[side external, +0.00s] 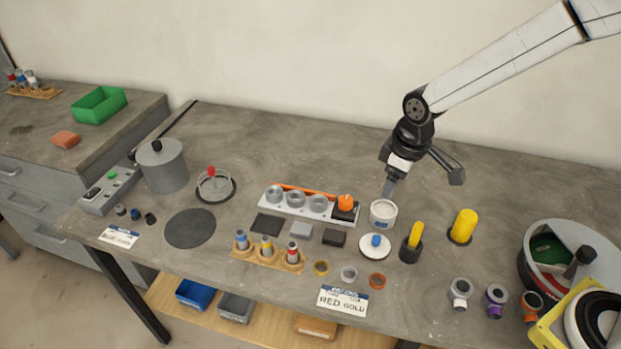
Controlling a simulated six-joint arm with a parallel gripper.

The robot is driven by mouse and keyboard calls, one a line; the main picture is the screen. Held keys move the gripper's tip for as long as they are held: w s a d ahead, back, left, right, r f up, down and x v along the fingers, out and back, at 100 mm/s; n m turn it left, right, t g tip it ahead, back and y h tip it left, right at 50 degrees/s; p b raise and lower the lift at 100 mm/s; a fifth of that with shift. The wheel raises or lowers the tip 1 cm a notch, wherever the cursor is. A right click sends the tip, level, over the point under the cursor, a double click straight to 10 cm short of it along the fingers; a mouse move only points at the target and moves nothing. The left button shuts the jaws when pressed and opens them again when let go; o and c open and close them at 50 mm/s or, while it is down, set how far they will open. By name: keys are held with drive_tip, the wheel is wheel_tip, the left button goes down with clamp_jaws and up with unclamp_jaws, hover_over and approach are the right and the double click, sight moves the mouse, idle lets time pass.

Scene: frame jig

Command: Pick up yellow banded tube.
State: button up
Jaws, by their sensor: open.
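The yellow banded tube (266,247) stands upright in the middle of a small tan rack (262,261) near the front of the bench. A blue banded tube (241,240) stands to its left and a red banded tube (292,252) to its right. My gripper (390,188) points down above or just behind a white cup (383,213), well to the right of and behind the rack. It is open, and I see nothing held in it.
A white strip with grey rings (267,207) and an orange knob (345,202) lies between my gripper and the rack. Small grey and black blocks (301,231) lie behind the rack. A yellow-handled tool (416,236) stands right of the cup.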

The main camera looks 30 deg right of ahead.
drive_tip(key=w+a+f+n+g, duration=0.1)
drive_tip(key=w+a+f+n, duration=0.2)
drive_tip(key=w+a+n, duration=0.65)
drive_tip(key=n, duration=0.2)
hover_over(266, 238)
drive_tip(key=shift+g, duration=0.4)
drive_tip(key=f, duration=0.2)
drive_tip(key=d+f, duration=0.1)
drive_tip(key=f, duration=0.1)
drive_tip(key=shift+w+f, duration=0.1)
drive_tip(key=shift+a+f+n, duration=0.2)
drive_tip(key=shift+a+n, duration=0.05)
drive_tip(key=shift+a, duration=0.35)
drive_tip(key=shift+f, duration=3.9)
clamp_jaws()
